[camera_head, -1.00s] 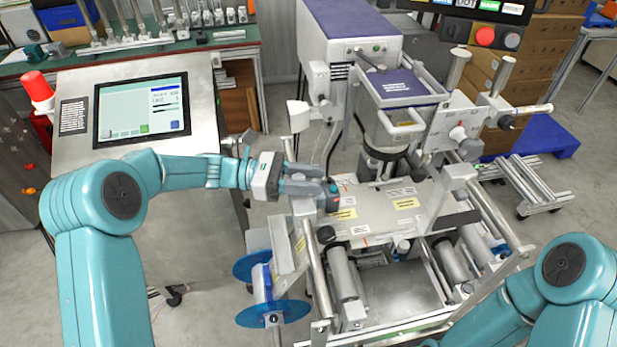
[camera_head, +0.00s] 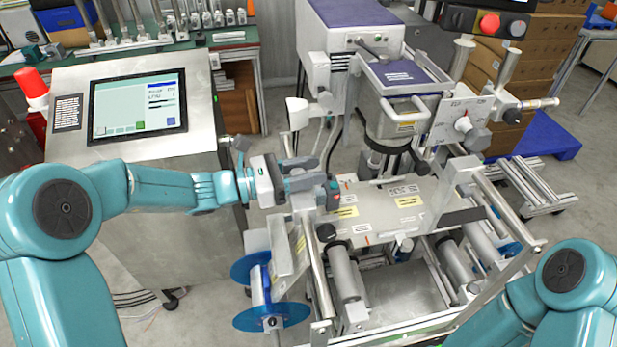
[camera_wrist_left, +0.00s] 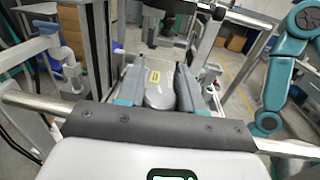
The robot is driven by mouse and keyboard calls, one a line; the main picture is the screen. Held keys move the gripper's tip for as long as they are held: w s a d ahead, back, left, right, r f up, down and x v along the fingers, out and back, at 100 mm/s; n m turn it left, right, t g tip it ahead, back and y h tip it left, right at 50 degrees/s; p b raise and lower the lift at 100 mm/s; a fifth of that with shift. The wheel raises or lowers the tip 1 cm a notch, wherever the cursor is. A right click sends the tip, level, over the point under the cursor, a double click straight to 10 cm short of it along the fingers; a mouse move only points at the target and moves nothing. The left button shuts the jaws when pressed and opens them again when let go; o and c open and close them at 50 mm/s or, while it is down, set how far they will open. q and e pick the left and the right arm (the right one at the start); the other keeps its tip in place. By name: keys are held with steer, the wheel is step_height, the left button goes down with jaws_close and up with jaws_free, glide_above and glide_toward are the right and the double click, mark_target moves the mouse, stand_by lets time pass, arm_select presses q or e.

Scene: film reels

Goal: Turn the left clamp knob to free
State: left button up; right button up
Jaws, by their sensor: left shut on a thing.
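The left clamp knob (camera_head: 332,198) is a small dark grey knob at the left end of the machine's pale plate, with small red and green marks beside it. My left gripper (camera_head: 322,184) reaches it from the left, and its grey fingers are shut on it. In the left wrist view a rounded grey part (camera_wrist_left: 160,93) sits between the two fingers, in front of a yellow label. The fingers hide part of the knob, so I cannot tell its exact turn. My right arm shows at the lower right, but its gripper is out of view.
A blue film reel (camera_head: 258,270) hangs below the knob, near metal rollers (camera_head: 345,280). A control console with a screen (camera_head: 138,105) stands on the left. The labelled plate (camera_head: 375,210) lies right of the knob, below a purple-topped unit (camera_head: 398,75).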

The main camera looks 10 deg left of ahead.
arm_select(q)
steer(key=shift+w+n+t+y+b, duration=0.1)
steer(key=shift+n+t+y+b, duration=0.3)
steer(key=shift+n+t+b, duration=0.3)
arm_select(e)
steer(key=shift+f, duration=0.8)
arm_select(q)
steer(key=shift+a+t, duration=0.1)
steer(key=shift+t, duration=0.2)
steer(key=o, duration=1)
steer(key=shift+c, duration=0.2)
steer(key=b+v, duration=0.1)
steer(key=v, duration=1.5)
steer(key=shift+a+r, duration=0.2)
steer(key=shift+r, duration=0.05)
arm_select(e)
steer(key=shift+f, duration=0.85)
